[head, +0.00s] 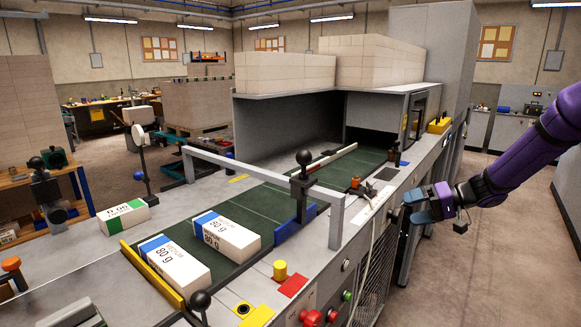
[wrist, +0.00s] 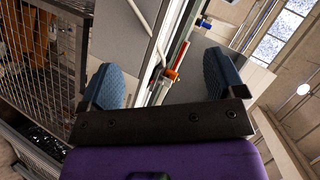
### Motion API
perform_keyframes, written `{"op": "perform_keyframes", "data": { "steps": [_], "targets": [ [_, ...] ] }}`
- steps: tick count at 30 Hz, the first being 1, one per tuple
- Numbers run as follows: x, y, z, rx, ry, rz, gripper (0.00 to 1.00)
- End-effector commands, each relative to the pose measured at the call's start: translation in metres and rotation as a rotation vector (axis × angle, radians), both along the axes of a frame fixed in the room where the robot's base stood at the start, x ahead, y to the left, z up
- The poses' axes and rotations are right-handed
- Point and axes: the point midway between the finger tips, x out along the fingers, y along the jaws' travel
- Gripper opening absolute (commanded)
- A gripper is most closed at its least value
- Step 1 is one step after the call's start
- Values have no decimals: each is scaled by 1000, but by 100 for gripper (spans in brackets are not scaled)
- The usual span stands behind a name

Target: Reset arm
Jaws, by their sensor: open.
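My gripper (head: 418,207) hangs at the end of my purple arm, beside the right side of the machine in the head view. In the wrist view its two blue fingers (wrist: 160,88) stand wide apart with nothing held between them. Beyond the fingers, the wrist view shows the machine's side panel (wrist: 128,48) and a small red-and-orange part (wrist: 171,74). I cannot tell whether the gripper touches the machine; in the head view it appears just off its side.
Two blue-labelled reams (head: 174,264) lie on the green belt (head: 262,209) behind a yellow guide (head: 152,275). A green-labelled ream (head: 123,217) lies at the left. A metal frame (head: 262,177) spans the belt. The floor (head: 490,235) right of the machine looks clear.

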Motion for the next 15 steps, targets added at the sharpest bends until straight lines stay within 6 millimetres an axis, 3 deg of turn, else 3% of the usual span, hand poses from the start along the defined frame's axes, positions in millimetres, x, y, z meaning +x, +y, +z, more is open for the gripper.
{"op": "perform_keyframes", "data": {
  "steps": [6, 15],
  "targets": [
    [-48, 31, 42, -187, 72, 75, 88],
    [-118, 57, 89, -442, 138, 98, 88]
  ]
}}
